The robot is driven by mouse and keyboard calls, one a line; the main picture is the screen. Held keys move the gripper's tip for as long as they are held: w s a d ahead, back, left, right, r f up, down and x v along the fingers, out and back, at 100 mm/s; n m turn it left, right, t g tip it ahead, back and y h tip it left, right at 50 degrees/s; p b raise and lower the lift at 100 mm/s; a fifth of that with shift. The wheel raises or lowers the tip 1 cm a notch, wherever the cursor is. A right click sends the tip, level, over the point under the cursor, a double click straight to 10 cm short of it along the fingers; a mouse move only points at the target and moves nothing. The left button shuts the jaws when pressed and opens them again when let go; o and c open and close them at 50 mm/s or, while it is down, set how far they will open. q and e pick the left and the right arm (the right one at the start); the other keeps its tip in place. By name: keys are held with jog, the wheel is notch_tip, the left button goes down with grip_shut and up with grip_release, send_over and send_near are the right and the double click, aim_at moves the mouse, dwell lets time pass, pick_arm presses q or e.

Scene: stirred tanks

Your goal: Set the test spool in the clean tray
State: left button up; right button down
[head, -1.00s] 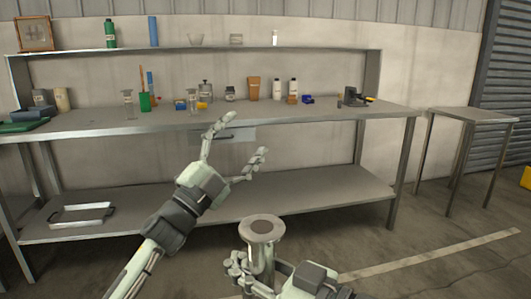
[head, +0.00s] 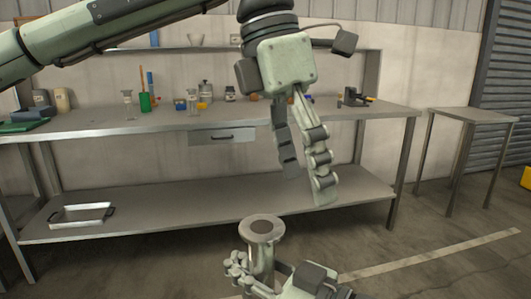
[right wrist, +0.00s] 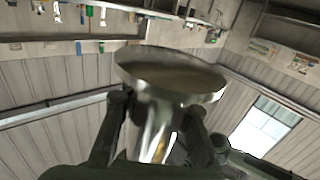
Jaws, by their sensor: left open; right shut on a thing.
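The test spool (head: 262,232), a metal flanged piece, is upright in my right gripper (head: 256,276) at the bottom middle of the head view. The right gripper is shut on its neck, below the top flange. In the right wrist view the spool (right wrist: 165,80) stands between the two fingers. My left gripper (head: 306,190) is open and empty, fingers pointing down, above and to the right of the spool, in front of the bench. A tray (head: 82,222) with dark handles sits on the bench's lower shelf at left; whether it is the clean tray I cannot tell.
A small side table (head: 472,115) at right is bare. The lower shelf's middle is clear.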

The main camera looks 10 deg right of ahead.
aim_at(265, 225)
pick_arm(q)
jog(key=a, duration=0.1)
jog(key=w+a+r+t+y, duration=0.1)
jog(key=a+y, duration=0.1)
jog(key=shift+w+a+r+t, duration=0.25)
jog(key=shift+r+t, duration=0.05)
jog(key=shift+t, duration=0.1)
jog(key=shift+w+a+f+y, duration=0.15)
jog(key=shift+w+a+y, duration=0.05)
jog(key=shift+a+y, duration=0.25)
notch_tip(265, 225, down, 11)
jog(key=shift+f, duration=0.2)
jog(key=c, duration=1.5)
jog(key=shift+c, duration=0.6)
pick_arm(e)
jog(key=c, duration=1.1)
grip_release()
jog(key=shift+c, duration=0.2)
